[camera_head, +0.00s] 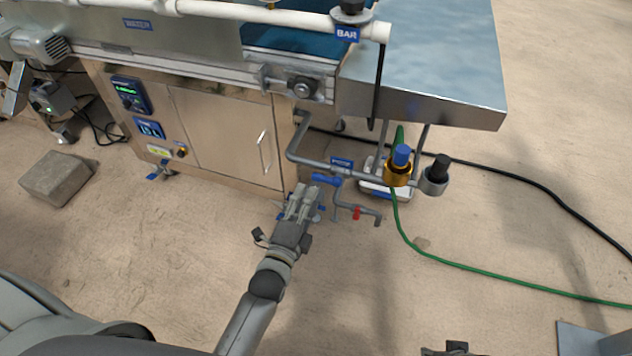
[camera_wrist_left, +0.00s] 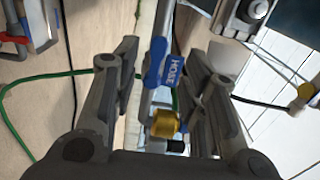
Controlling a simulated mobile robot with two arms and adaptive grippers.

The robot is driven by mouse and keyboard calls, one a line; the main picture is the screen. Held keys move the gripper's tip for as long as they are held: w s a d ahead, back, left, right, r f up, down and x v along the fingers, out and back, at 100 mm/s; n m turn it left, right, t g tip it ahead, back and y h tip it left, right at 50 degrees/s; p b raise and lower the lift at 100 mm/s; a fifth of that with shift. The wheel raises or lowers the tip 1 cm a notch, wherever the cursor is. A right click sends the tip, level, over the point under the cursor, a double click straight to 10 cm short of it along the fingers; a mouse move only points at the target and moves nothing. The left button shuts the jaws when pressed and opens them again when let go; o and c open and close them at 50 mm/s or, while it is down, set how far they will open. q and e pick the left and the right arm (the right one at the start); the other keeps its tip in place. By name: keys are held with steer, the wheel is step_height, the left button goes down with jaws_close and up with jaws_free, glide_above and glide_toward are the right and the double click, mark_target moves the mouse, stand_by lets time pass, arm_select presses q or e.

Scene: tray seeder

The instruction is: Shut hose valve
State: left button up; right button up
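The hose valve's blue lever (camera_head: 326,179) sits on the grey pipework at the machine's lower right corner. In the left wrist view the blue lever (camera_wrist_left: 154,70) shows between the fingers, beside a blue HOSE label (camera_wrist_left: 175,70). My left gripper (camera_head: 302,190) is just left of and below the lever in the head view. Its fingers are spread apart in the wrist view (camera_wrist_left: 170,62), with clear gaps to the lever; they appear to hold nothing. A dark tip at the bottom edge may be my right gripper (camera_head: 450,348); its fingers are too cut off to judge.
A pipe with a red handle (camera_head: 356,213) hangs right of the lever. A brass fitting with a blue top (camera_head: 398,172) and a grey one (camera_head: 435,178) stand farther right. A green hose (camera_head: 450,262) and black cable (camera_head: 520,182) cross the floor. A block (camera_head: 58,178) lies left.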

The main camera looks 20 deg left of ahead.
mark_target(315, 179)
arm_select(q)
steer(key=w+b, duration=0.1)
steer(key=w, duration=0.5)
steer(key=shift+w+d, duration=0.15)
steer(key=shift+w, duration=0.2)
arm_select(e)
steer(key=v, duration=0.4)
steer(key=shift+w+r, duration=0.2)
steer(key=shift+r, duration=0.15)
arm_select(q)
steer(key=shift+f, duration=0.1)
jaws_close()
